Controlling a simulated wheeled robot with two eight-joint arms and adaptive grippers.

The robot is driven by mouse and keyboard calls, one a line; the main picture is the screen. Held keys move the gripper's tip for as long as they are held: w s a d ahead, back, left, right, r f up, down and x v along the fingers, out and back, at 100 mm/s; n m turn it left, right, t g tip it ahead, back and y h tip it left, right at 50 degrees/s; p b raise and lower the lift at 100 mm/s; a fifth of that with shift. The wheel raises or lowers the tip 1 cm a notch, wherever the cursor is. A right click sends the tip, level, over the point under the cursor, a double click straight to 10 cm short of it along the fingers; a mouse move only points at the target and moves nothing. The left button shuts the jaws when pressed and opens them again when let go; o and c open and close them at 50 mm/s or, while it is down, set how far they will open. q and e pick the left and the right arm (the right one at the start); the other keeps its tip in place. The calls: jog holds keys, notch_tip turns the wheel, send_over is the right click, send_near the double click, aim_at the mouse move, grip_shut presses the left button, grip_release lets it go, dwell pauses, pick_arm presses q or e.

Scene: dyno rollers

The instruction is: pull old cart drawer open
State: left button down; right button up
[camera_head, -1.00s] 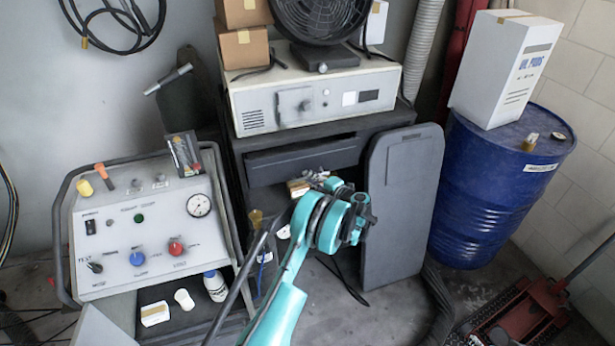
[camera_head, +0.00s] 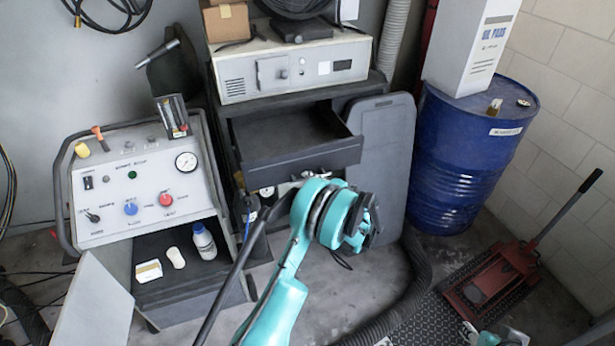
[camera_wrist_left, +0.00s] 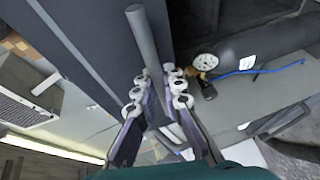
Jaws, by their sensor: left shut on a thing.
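The old cart (camera_head: 222,130) is dark grey and stands against the back wall. Its top drawer (camera_head: 322,160) is pulled out, and its empty dark inside shows in the head view. My left arm reaches up to the drawer from below, and its teal wrist covers the fingers in the head view. In the left wrist view my left gripper (camera_wrist_left: 157,82) is shut on a grey bar, the drawer handle (camera_wrist_left: 143,38), which runs between its fingers. A teal piece of my right arm shows at the bottom right edge; its fingers cannot be made out.
A grey panel (camera_head: 385,150) leans beside the cart on the right. A blue drum (camera_head: 465,150) and a red floor jack (camera_head: 490,275) stand farther right. A control console (camera_head: 140,185) stands close on the left. A white instrument (camera_head: 300,70) sits on the cart.

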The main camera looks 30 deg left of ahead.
pick_arm(q)
jog(key=shift+d, duration=0.1)
jog(key=c, duration=1.9)
grip_release()
jog(key=shift+d, duration=0.1)
jog(key=v, duration=1.2)
